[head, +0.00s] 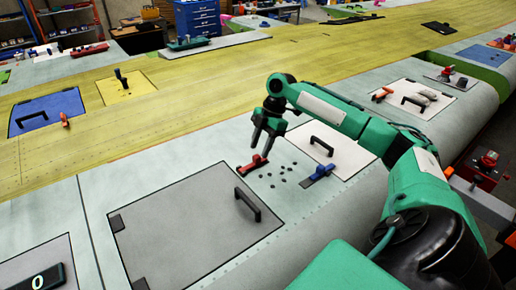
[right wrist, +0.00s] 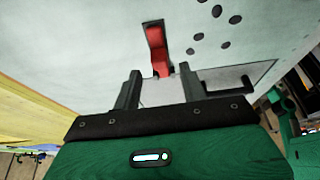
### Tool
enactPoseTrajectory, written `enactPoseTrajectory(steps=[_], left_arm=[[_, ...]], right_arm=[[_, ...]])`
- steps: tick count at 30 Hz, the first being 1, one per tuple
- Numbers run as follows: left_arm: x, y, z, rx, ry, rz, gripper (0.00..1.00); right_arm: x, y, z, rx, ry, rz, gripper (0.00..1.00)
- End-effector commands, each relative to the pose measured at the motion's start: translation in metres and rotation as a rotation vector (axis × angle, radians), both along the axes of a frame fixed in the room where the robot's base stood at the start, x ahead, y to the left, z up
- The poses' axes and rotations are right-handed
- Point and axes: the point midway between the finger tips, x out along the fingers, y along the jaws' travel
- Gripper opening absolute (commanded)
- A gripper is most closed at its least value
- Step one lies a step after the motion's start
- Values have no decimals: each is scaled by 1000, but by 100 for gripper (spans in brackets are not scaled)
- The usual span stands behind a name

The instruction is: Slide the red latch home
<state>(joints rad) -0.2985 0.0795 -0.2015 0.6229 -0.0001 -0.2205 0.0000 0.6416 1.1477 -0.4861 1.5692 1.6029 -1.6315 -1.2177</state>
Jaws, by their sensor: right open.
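The red latch (head: 253,164) sits on the pale wing skin, at the top right corner of a large grey panel. In the right wrist view the red latch (right wrist: 157,50) stands just beyond the fingertips, between them and near the picture's middle. My right gripper (head: 263,145) is open and empty, pointing down a little above the latch. In the right wrist view its two dark fingers (right wrist: 158,78) are spread apart, with the near end of the latch in the gap. I cannot tell whether a finger touches it. My left gripper is not in view.
A grey panel (head: 180,225) with a black handle (head: 247,205) lies left of the latch. A blue latch (head: 318,175) and a white panel (head: 330,142) with a handle lie to the right. Several dark holes (head: 283,180) lie between the latches. The yellow wing part (head: 60,140) stretches behind.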

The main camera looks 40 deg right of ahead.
Motion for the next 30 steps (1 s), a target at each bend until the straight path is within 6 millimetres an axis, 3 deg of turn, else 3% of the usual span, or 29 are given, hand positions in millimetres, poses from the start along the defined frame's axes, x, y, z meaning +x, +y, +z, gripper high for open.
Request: enactPoseTrajectory(steps=[6, 16, 23, 30], left_arm=[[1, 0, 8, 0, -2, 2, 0], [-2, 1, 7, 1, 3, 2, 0], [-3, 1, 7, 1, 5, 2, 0], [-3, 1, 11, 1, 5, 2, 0]], right_arm=[[1, 9, -20, 0, 1, 0, 43], [1, 10, -25, 0, -1, 0, 43], [1, 10, -24, 0, -1, 0, 0], [2, 15, -23, 1, 0, 1, 0]])
